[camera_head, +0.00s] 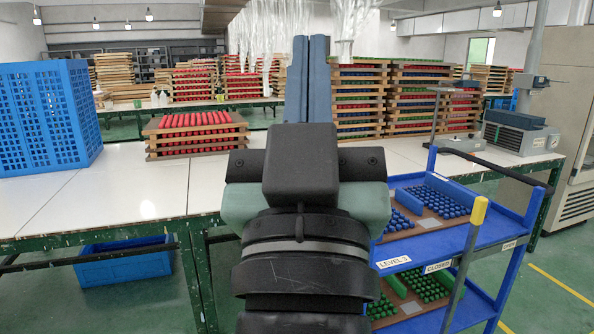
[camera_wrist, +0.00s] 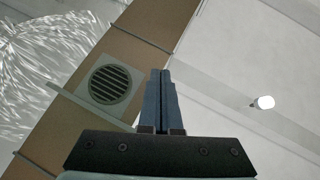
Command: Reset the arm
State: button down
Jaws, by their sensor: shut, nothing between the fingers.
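My gripper (camera_head: 308,80) points upward in the middle of the head view, with its two long blue-grey fingers side by side and touching. In the wrist view the gripper (camera_wrist: 161,100) is also shut and empty, with the ceiling behind it. My arm and wrist stand in front of the white table (camera_head: 130,190) and hide part of it. The fingertips are well above the tabletop and touch nothing.
A blue crate (camera_head: 45,120) and a stack of trays with red pieces (camera_head: 197,133) stand on the table. More stacked trays (camera_head: 425,97) stand behind. A blue cart (camera_head: 470,245) with trays of blue and green pieces is at the right. A grey machine (camera_head: 520,135) stands beyond it.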

jog(key=s+a+r+t+y+p, duration=0.1)
jog(key=s+r+y+p, duration=0.1)
jog(key=s+r, duration=0.35)
notch_tip(320, 180, up, 18)
jog(key=w+p, duration=0.1)
jog(key=p, duration=1.7)
jog(key=shift+w+r+h+p, duration=0.15)
jog(key=shift+r+h+p, duration=0.05)
jog(key=shift+h+p, duration=0.1)
